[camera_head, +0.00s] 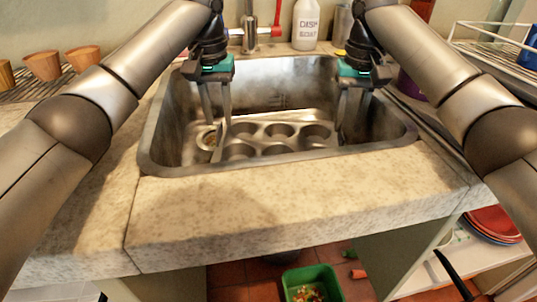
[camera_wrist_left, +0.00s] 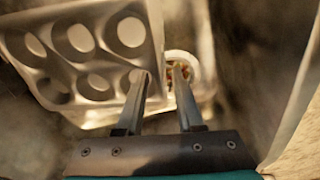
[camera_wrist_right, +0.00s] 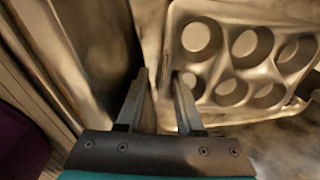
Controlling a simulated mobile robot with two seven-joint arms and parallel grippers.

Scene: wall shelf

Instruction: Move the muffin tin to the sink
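The grey metal muffin tin (camera_head: 268,137) lies inside the sink (camera_head: 160,152), its cups facing up; it may be slightly tilted. My left gripper (camera_head: 218,132) reaches down at the tin's left end. In the left wrist view the tin (camera_wrist_left: 100,65) has its edge between the spread fingertips (camera_wrist_left: 160,75), one over the tin and one outside. My right gripper (camera_head: 347,122) reaches down at the right end. In the right wrist view its fingertips (camera_wrist_right: 160,80) are apart, with the tin's edge (camera_wrist_right: 172,45) between them. I see no firm contact at either end.
A small round dish with coloured contents (camera_wrist_left: 178,72) sits beside the tin's left end, also in the sink. Wooden cups (camera_head: 43,66) stand left; a dish rack (camera_head: 490,45) stands right. The front counter (camera_head: 290,200) is clear.

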